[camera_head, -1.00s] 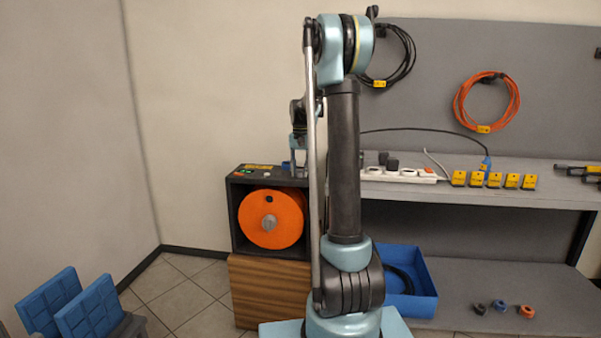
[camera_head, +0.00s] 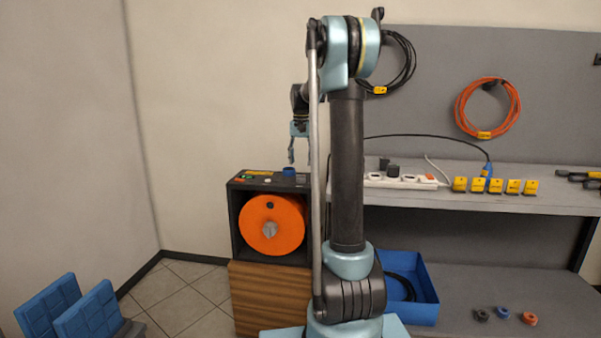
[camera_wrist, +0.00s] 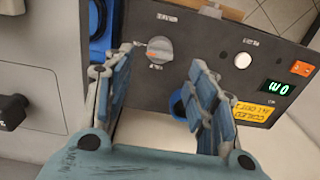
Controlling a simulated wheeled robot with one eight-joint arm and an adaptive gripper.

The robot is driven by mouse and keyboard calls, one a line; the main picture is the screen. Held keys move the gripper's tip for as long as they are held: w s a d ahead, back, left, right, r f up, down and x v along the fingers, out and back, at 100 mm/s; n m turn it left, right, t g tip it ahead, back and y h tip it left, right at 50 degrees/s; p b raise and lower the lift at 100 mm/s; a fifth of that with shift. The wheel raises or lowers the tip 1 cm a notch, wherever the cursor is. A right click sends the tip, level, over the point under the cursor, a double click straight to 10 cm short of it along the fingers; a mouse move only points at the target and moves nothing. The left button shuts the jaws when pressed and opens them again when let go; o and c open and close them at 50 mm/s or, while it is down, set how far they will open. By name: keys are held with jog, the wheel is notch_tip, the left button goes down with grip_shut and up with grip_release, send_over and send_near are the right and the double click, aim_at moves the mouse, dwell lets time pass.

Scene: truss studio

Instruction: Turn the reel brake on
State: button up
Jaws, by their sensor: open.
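The reel box (camera_head: 233,218) holds an orange reel (camera_head: 254,235) in its open front. In the wrist view its dark top panel (camera_wrist: 205,40) carries a grey rotary knob (camera_wrist: 160,49) with an orange mark. A round white button (camera_wrist: 242,60), an orange switch (camera_wrist: 302,68) and a lit green display (camera_wrist: 281,87) are on the same panel. The small labels look upside down; I cannot read which control is the brake. My gripper (camera_head: 299,150) is open and empty above the box top, apart from it. In the wrist view the knob appears between its fingertips.
A blue ring-like part (camera_wrist: 177,103) is partly hidden behind the right finger. A shelf (camera_head: 450,203) with a white power strip (camera_head: 400,181) and yellow blocks (camera_head: 494,185) stands to the right. A blue bin (camera_head: 425,300) sits below it. Blue cases (camera_head: 70,310) are at lower left.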

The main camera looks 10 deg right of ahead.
jog(key=shift+r, duration=2.2)
jog(key=s+f+n+t, duration=0.1)
jog(key=s+f, duration=0.2)
jog(key=s, duration=1)
jog(key=s+f+n, duration=0.1)
jog(key=s+f, duration=0.2)
jog(key=s, duration=1.1)
jog(key=s+f+n+t, duration=0.1)
jog(key=s+f+n, duration=0.1)
jog(key=s+f, duration=1.4)
jog(key=shift+s+d+f, duration=0.15)
jog(key=shift+s+f, duration=0.1)
jog(key=shift+s, duration=0.35)
